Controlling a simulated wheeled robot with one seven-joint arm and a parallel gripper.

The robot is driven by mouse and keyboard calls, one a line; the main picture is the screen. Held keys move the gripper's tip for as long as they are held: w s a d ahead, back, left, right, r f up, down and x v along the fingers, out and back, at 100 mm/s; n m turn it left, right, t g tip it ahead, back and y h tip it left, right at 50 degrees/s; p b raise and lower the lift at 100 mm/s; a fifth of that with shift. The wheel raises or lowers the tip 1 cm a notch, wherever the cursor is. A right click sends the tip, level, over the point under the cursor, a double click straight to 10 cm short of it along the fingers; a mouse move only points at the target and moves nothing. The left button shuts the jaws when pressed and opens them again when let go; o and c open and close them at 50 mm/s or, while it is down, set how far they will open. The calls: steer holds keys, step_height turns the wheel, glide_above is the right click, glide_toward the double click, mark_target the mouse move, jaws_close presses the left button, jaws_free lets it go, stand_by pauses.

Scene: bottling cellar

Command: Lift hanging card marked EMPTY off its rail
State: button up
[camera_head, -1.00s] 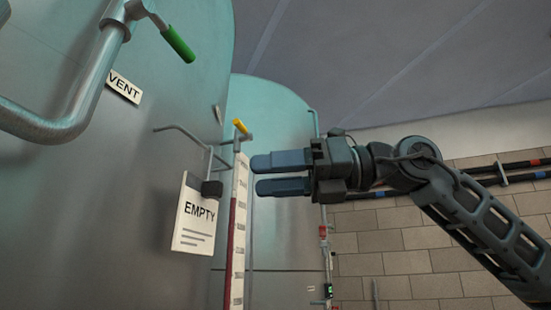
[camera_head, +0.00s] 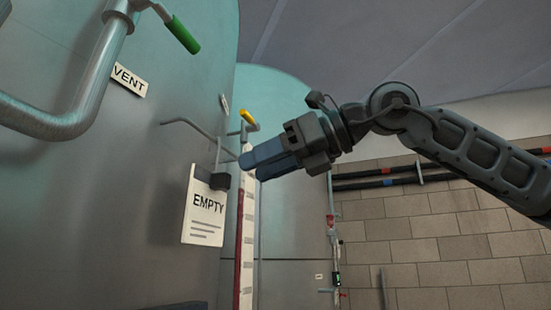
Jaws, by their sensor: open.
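The white card marked EMPTY (camera_head: 203,215) hangs below a thin metal rail (camera_head: 190,128) on the tank wall. A dark block (camera_head: 220,181) sits at the card's upper right corner, with a thin upright hook above it reaching to the rail. My gripper (camera_head: 249,166) is open and empty. In the picture its fingertips are just right of the hook and dark block, level with the card's top. They overlap the level gauge's upper part. I cannot tell how far apart in depth the fingers and hook are.
A steel pipe (camera_head: 92,92) with a green-handled valve (camera_head: 183,35) and a VENT sign (camera_head: 129,80) are at upper left. A level gauge (camera_head: 246,235) with a yellow-handled valve (camera_head: 249,117) stands right of the card. A second tank and brick wall (camera_head: 430,240) are behind.

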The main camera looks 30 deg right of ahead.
mark_target(229, 177)
steer(key=shift+x, duration=1.3)
steer(key=shift+w+a+f, duration=0.2)
steer(key=shift+f, duration=0.05)
steer(key=shift+b+x, duration=1.1)
steer(key=shift+x, duration=0.5)
steer(key=shift+w+a+b, duration=0.35)
steer(key=shift+w+b, duration=0.1)
steer(key=shift+w, duration=0.05)
jaws_close()
steer(key=shift+r, duration=0.15)
steer(key=c, duration=0.9)
jaws_free()
steer(key=shift+r+p, duration=0.65)
steer(key=shift+r, duration=1)
steer(key=shift+c, duration=0.2)
